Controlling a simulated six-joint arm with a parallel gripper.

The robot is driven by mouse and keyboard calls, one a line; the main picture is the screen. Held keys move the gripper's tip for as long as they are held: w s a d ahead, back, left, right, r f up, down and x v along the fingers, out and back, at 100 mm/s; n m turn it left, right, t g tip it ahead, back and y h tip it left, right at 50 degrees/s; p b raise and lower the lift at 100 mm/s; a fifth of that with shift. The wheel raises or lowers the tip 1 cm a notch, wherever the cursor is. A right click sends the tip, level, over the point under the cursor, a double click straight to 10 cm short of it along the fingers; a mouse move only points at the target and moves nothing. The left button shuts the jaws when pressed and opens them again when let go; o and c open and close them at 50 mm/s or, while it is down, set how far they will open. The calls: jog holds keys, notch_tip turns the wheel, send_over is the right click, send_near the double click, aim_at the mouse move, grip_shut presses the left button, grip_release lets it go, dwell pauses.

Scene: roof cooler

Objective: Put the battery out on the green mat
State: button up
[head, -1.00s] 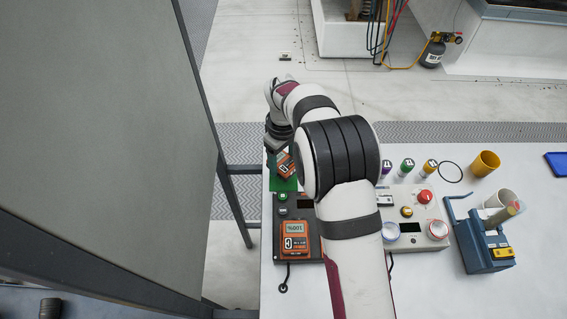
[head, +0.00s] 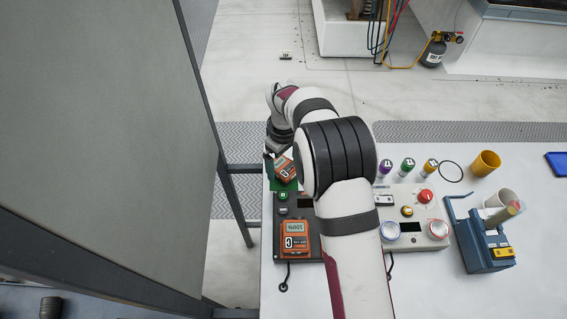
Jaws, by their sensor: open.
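An orange and dark battery (head: 285,168) lies turned at an angle over the green mat (head: 273,184), which shows around its lower left. My gripper (head: 270,156) is open at the battery's upper left. Its fingers are small and partly hidden, so I cannot tell whether they touch the battery. My arm hides the right side of the mat.
Right of my arm is a grey control box (head: 425,215) with a red button and dials. A large grey panel (head: 110,130) fills the left.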

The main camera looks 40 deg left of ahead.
aim_at(283, 166)
notch_tip(283, 166, up, 11)
jog(key=w+d+r+m, duration=0.1)
jog(key=d+r+m, duration=0.25)
jog(key=d, duration=0.35)
jog(key=w+d+r+m, duration=0.2)
jog(key=d+r+m, duration=0.15)
jog(key=d, duration=0.45)
jog(key=s+d+r+m+y, duration=0.15)
jog(key=s+d+m, duration=0.25)
jog(key=d, duration=0.4)
jog(key=s+d+r+m, duration=0.25)
jog(key=d+m, duration=0.25)
jog(key=d, duration=0.3)
jog(key=s+d+f+m, duration=0.1)
jog(key=s+d+m, duration=0.2)
jog(key=s, duration=0.3)
jog(key=s+d+f+m, duration=0.2)
jog(key=s+d+m, duration=0.2)
jog(key=s, duration=0.2)
jog(key=shift+f+m, duration=0.25)
jog(key=shift+m, duration=0.05)
